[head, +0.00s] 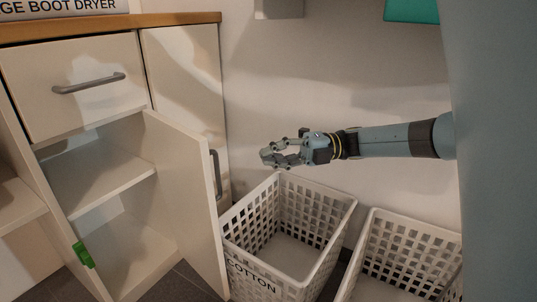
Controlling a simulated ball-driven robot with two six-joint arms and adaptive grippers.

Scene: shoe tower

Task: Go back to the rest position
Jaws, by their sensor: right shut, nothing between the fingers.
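My right gripper (267,157) reaches in from the right and is held in the air above the back part of a white basket. Its fingers point left and their tips are together, with nothing between them. The forearm is roughly level in front of the pale wall. My left gripper is out of the picture.
The white basket (335,222) marked "COTTON" is empty; a second white basket (405,224) stands right of it. An open cabinet door (185,195) stands close left of the COTTON basket. A closed drawer (78,88) is above the open shelves. A green object (83,255) is low on the cabinet.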

